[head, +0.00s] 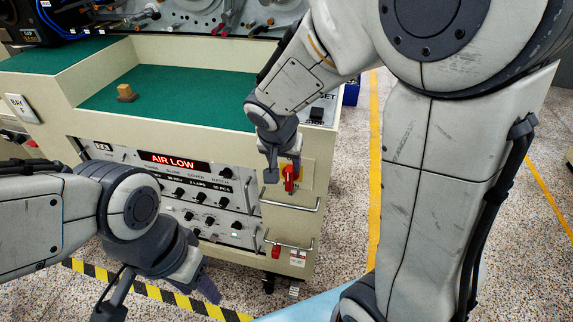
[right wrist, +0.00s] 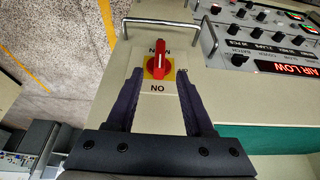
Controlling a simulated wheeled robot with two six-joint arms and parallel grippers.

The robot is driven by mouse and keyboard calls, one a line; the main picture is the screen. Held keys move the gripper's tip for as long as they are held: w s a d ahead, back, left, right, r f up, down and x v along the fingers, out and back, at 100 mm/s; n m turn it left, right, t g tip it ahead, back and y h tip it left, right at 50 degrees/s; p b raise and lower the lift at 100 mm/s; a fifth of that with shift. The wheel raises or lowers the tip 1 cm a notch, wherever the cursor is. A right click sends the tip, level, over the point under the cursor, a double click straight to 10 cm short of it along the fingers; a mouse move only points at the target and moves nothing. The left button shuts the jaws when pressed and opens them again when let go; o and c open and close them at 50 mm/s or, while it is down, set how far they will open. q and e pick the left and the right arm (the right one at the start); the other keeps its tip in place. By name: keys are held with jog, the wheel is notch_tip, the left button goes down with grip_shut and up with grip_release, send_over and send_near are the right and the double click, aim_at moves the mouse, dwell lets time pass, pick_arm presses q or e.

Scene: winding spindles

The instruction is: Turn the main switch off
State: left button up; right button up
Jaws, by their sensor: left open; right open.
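The main switch (head: 291,176) is a red rotary handle on a yellow plate at the right end of the cabinet's front panel. In the right wrist view the red handle (right wrist: 159,58) runs upright in the picture, in line with an upside-down ON label below it. Another label above is partly covered by the handle. My right gripper (right wrist: 158,82) is open, with its fingers on either side of the switch plate and no visible contact with the handle. In the head view my right gripper (head: 282,172) partly hides the switch. My left gripper (head: 160,296) is open and empty, low in front of the cabinet.
A metal bar handle (head: 291,207) sits just below the switch. The panel has several knobs and a lit AIR LOW display (head: 174,161).

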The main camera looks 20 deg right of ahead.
aim_at(288, 177)
jog(key=b+x, duration=0.2)
jog(key=x, duration=0.8)
jog(key=shift+f+b, duration=0.2)
jog(key=shift+b, duration=0.1)
jog(key=shift+c, duration=0.3)
grip_shut()
